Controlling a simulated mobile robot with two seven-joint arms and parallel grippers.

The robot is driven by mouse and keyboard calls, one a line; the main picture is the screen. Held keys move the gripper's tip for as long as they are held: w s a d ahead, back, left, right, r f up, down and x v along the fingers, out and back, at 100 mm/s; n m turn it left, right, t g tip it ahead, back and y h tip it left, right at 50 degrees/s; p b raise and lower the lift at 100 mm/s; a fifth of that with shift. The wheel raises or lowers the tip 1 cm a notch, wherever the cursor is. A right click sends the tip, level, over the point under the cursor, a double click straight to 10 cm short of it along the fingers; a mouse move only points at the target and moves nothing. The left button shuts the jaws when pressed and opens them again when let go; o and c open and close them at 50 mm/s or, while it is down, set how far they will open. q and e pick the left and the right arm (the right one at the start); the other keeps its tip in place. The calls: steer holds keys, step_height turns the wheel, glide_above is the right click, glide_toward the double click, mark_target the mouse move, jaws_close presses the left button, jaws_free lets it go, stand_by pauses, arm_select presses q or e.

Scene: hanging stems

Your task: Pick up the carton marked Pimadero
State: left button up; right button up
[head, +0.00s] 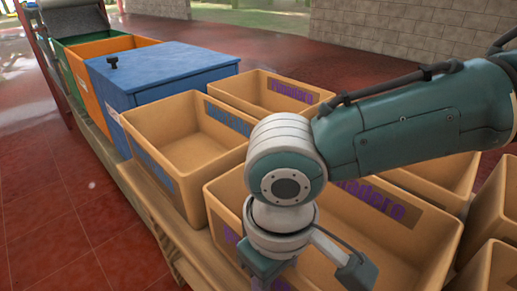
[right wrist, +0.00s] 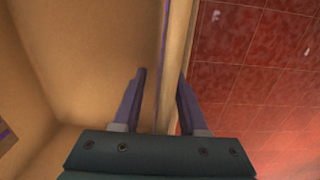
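A tan open carton (head: 400,250) in the front middle of the head view bears purple lettering on its inner far wall, ending in "adero"; my right arm hides the start. It looks empty where visible. My right gripper hangs over its near left side; its fingers are not clear in the head view. In the right wrist view the gripper (right wrist: 162,72) is open, with its fingers apart on either side of a carton wall (right wrist: 178,40). Tan interior lies left of the wall and red floor right. My left gripper is not in view.
Another carton with purple lettering (head: 250,86) stands behind, and one with a blue-lettered label (head: 180,150) stands left. More cartons (head: 490,275) stand right. A blue box (head: 165,72), an orange bin (head: 105,47) and a green bin continue the row. Red tiled floor (head: 60,220) is free at left.

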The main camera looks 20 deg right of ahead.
jaws_close()
stand_by(1.2)
